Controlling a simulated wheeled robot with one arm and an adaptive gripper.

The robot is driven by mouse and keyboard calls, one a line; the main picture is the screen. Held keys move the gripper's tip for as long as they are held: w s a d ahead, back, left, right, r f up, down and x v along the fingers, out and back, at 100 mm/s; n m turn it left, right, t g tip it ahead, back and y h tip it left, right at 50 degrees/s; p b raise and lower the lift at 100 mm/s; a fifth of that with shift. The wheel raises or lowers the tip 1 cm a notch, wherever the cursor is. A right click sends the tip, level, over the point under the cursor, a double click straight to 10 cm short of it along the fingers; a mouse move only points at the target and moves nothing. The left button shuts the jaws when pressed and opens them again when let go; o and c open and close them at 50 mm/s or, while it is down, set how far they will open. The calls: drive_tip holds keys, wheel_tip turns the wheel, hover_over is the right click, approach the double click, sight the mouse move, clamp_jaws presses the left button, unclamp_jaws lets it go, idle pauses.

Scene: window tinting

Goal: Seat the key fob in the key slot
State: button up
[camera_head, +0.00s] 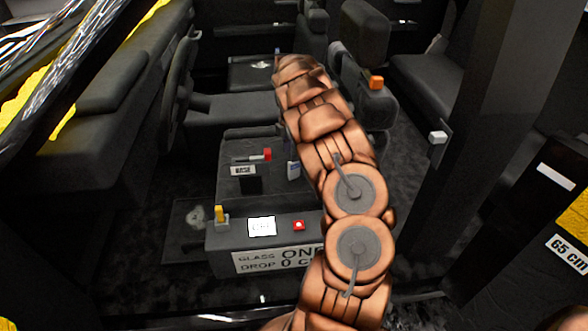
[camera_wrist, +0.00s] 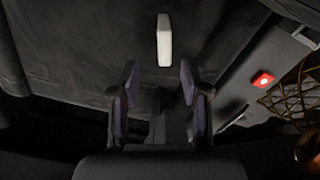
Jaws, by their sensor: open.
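In the wrist view my gripper (camera_wrist: 159,72) is open, with two dark fingers apart and nothing between them. A small pale upright block (camera_wrist: 164,40), possibly the key fob, shows just beyond the fingertips against a dark padded surface. It appears clear of both fingers. In the head view my arm reaches from the bottom into the cabin, and its far end hides the fingers. I cannot tell which fitting is the key slot. A yellow piece (camera_head: 219,212) stands in a small grey holder on the front console (camera_head: 222,238).
The console carries a white display (camera_head: 261,226) and a red button (camera_head: 299,225). A steering wheel (camera_head: 178,90) is left, seats (camera_head: 360,35) are behind, and a dark pillar (camera_head: 490,120) is right.

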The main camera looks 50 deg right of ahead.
sight(294, 177)
drive_tip(key=shift+s+d+f, duration=0.1)
drive_tip(key=shift+s+f, duration=0.05)
drive_tip(key=shift+f, duration=1.1)
drive_tip(key=shift+s+d+f, duration=0.1)
drive_tip(key=shift+d+f, duration=0.05)
drive_tip(key=shift+f, duration=1.1)
drive_tip(key=shift+s+d+f, duration=0.1)
drive_tip(key=shift+s+f, duration=0.05)
drive_tip(key=shift+f, duration=1.1)
drive_tip(key=shift+c, duration=0.2)
clamp_jaws()
